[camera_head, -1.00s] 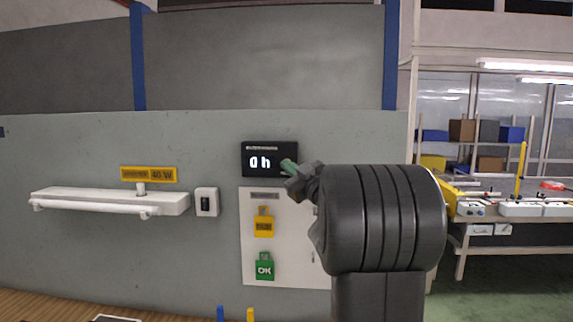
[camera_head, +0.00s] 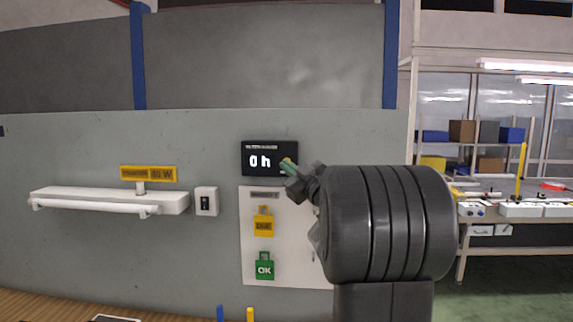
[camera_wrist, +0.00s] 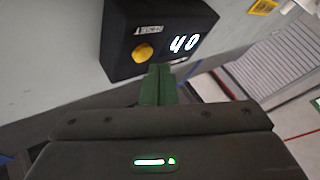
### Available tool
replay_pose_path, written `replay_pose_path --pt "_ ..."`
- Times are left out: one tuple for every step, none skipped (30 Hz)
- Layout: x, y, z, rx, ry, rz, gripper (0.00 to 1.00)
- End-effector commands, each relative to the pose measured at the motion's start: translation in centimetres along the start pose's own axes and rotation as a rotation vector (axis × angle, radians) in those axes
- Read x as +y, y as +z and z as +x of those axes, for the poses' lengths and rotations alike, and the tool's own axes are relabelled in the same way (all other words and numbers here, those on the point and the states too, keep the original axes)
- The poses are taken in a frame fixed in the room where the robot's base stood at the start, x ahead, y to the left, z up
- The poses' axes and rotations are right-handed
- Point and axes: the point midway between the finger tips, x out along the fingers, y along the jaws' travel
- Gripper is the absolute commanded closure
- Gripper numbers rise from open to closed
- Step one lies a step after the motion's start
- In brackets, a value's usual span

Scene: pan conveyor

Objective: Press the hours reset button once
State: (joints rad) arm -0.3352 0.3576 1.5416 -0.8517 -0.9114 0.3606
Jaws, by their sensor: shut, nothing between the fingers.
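The black hours counter (camera_head: 258,150) is mounted on the grey wall and its display reads "0 h". In the wrist view the counter (camera_wrist: 120,20) appears upside down, with a round yellow button (camera_wrist: 143,52) on its face beside the digits. My gripper (camera_head: 289,164) is at the counter's lower right corner in the head view. In the wrist view its green fingers (camera_wrist: 158,74) are shut together and empty, with their tips just short of the yellow button. A small gap seems to show between tips and button.
A white board (camera_head: 286,275) below the counter holds a yellow tag (camera_head: 263,223) and a green OK tag (camera_head: 264,267). A wall switch (camera_head: 206,202) and a white lamp fixture (camera_head: 110,200) are to the left. A workbench (camera_head: 510,222) stands at right.

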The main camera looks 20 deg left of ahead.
Motion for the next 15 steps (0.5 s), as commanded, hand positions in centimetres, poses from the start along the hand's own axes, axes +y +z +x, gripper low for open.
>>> replay_pose_path --pt "0.0 0.0 0.0 0.000 0.000 0.000 1.00" --pt "-0.1 0.0 -0.1 0.000 0.000 0.000 1.00" --pt "-0.1 -0.1 -0.2 0.001 0.000 0.000 1.00" --pt "-0.3 -0.2 -0.3 0.001 0.000 0.000 1.00" --pt "-0.4 -0.3 -0.5 0.000 0.000 0.000 1.00" --pt "-0.6 -0.5 -0.8 0.000 0.000 0.000 1.00" --pt "-0.8 -0.6 -1.0 0.001 0.000 -0.001 1.00" --pt "-0.9 -0.8 -1.2 0.001 0.000 -0.001 1.00" --pt "-1.1 -1.0 -1.5 0.001 0.000 -0.001 1.00" --pt "-1.3 -1.1 -1.8 0.001 0.000 -0.001 1.00" --pt "-1.5 -1.3 -2.0 0.001 0.000 -0.001 1.00" --pt "-1.6 -1.5 -2.2 0.001 0.000 -0.001 1.00" --pt "-1.8 -1.7 -2.4 0.001 0.000 -0.001 1.00" --pt "-1.9 -1.8 -2.6 0.001 0.000 -0.001 1.00" --pt "-2.1 -2.0 -2.9 0.001 0.000 0.000 1.00"
